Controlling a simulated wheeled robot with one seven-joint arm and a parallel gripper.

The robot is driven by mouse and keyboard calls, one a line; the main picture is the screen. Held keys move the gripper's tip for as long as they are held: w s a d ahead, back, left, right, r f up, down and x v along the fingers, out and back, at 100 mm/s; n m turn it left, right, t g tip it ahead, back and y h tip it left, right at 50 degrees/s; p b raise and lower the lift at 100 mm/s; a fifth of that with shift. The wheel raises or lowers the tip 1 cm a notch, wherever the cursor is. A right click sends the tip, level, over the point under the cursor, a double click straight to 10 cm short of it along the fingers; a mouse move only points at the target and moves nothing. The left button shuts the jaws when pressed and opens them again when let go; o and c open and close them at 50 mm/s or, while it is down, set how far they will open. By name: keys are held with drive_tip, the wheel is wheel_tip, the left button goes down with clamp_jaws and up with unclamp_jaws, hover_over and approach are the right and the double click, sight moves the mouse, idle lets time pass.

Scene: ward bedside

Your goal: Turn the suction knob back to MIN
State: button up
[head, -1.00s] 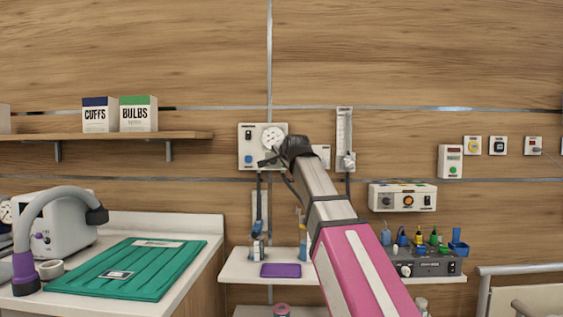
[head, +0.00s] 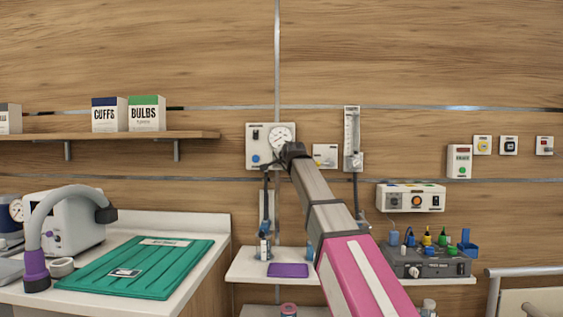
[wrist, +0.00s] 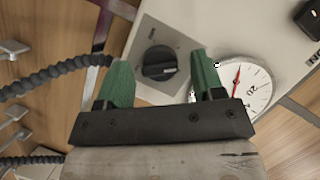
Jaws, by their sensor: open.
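The suction unit (head: 258,142) is a pale wall box with a round dial gauge (head: 281,135) and a blue knob at its lower left. In the wrist view a black knob (wrist: 159,64) sits on a grey plate of the box, beside the gauge (wrist: 243,86) with its red needle. My gripper (wrist: 160,60) is open; its two green fingers show on either side of the black knob. I cannot tell whether the fingertips reach around it or stop short. The knob's markings are not legible. In the head view my gripper (head: 284,153) hides the box's lower right.
Dark ribbed hoses (wrist: 60,76) run left of the fingers. A flow meter (head: 352,140) and small outlet (head: 325,155) are right of the box. A shelf below holds a purple pad (head: 288,270). A counter with a green tray (head: 135,268) stands left.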

drive_tip(key=c, duration=0.9)
drive_tip(key=shift+n, duration=0.3)
drive_tip(key=shift+a+n+g+h, duration=0.2)
drive_tip(key=shift+n+h, duration=1.35)
drive_tip(key=shift+n, duration=0.65)
drive_tip(key=shift+a+n+g+h, duration=0.1)
drive_tip(key=shift+a+n+h, duration=0.05)
drive_tip(key=shift+n+h, duration=1.7)
drive_tip(key=shift+a+n+g+h, duration=0.15)
drive_tip(key=shift+n+h, duration=1.05)
drive_tip(key=shift+n, duration=1.35)
